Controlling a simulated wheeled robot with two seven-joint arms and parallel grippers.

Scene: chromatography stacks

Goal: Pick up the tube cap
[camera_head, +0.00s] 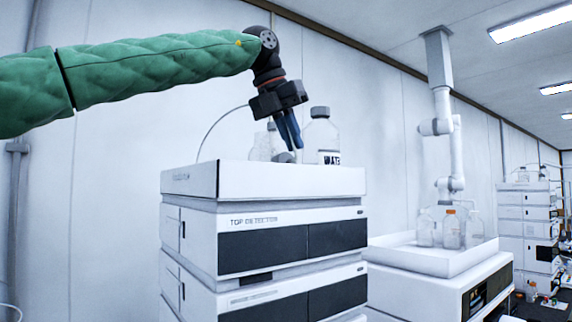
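My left gripper (294,148) hangs from the green-sleeved arm that comes in from the left. Its two blue fingers point down over the tray on top of the instrument stack. The fingers look a little apart, with nothing seen between them. A small dark grey piece, seemingly the tube cap (284,157), shows just below the fingertips, low behind the tray's front wall. Its lower part is hidden, and I cannot tell whether the fingers touch it. My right gripper is not in view.
The white tray (265,182) tops the stack. A large grey-capped bottle (322,135) stands close right of the fingers; clear bottles (262,146) stand behind left. A thin tube arcs at left. Another tray (425,259) with bottles, including an orange-capped one (451,230), is at right.

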